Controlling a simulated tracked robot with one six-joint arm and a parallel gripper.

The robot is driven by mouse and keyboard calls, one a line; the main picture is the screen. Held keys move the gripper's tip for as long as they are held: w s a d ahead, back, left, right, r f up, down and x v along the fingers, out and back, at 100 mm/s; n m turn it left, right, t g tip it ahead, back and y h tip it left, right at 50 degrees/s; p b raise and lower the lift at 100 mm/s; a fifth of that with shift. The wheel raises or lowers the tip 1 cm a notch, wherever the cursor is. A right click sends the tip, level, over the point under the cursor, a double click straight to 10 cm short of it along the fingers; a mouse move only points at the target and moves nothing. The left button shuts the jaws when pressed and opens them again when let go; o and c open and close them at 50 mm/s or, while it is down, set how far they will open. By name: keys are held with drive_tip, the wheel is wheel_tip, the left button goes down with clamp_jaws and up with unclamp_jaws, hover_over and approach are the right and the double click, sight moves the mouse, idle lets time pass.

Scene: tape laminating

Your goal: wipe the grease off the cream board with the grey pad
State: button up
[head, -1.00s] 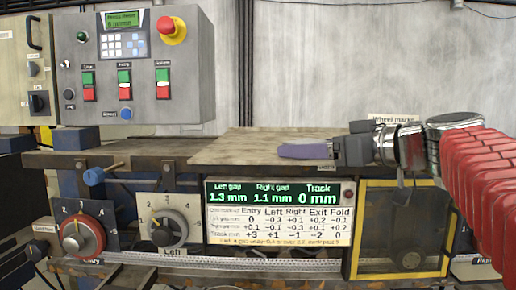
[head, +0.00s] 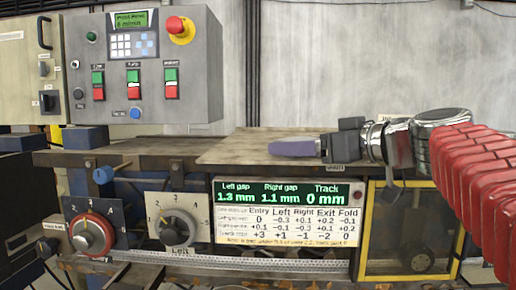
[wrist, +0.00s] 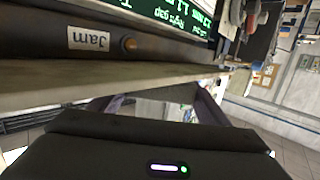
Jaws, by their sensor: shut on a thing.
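The cream board (head: 228,152) looks brownish-tan and lies flat on top of the machine, its front edge above the green display. My gripper (head: 328,147) is shut on the pad's right end, reaching in from the right. In the wrist view, my dark gripper body (wrist: 150,150) fills the bottom and the pad is not clear. I cannot make out grease on the board.
A control box (head: 150,65) with a red emergency button stands at the back left. Two dials (head: 175,228) and the gap display (head: 285,194) are on the front. A yellow-framed guard (head: 408,235) is at the lower right. The board's left part is clear.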

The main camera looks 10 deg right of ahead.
drive_tip(key=shift+r, duration=2.9)
drive_tip(key=shift+r, duration=1.5)
